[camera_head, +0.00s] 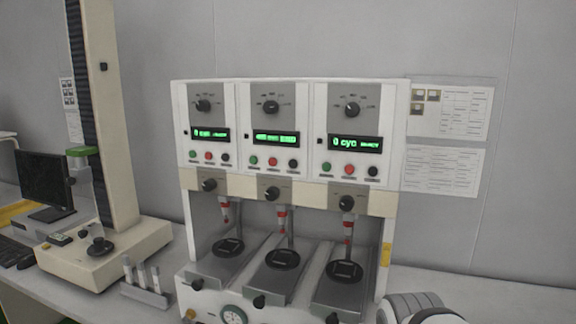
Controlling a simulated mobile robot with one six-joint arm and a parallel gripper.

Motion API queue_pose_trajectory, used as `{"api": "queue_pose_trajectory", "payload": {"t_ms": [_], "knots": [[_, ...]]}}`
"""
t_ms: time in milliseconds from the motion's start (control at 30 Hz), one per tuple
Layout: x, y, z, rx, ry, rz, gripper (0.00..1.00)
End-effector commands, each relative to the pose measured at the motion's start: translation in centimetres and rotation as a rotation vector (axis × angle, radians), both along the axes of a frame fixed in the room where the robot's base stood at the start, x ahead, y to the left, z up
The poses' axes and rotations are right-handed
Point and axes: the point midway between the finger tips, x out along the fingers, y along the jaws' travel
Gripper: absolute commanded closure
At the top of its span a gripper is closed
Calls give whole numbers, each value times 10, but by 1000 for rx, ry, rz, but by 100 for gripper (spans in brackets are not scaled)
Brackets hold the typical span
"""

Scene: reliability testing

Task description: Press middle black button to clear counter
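The white test machine (405,130) has three control panels side by side. On the middle panel, the black button (293,163) is rightmost in a row, beside a red button (273,162) and a green button (253,161). Above them, the middle display (275,138) glows green and seems to read END; its digits are too blurred to read. The right display (356,143) shows 0 cyc, and the left display (210,133) seems to show the same. Nothing covers the middle black button. My gripper is not in view; only a white and grey part of my arm shows at the bottom right.
Black knobs, such as the middle lower knob (272,193), stick out below the panels. Three test stations with black discs (283,259) stand underneath. A tall beige column machine (108,120), a small rack (147,294) and a monitor (45,182) are at left. Space before the panels looks clear.

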Motion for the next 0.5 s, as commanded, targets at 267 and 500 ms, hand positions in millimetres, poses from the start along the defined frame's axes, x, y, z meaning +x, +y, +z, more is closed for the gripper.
{"api": "queue_pose_trajectory", "payload": {"t_ms": [267, 500], "knots": [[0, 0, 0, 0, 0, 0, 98], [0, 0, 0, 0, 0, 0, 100]]}}
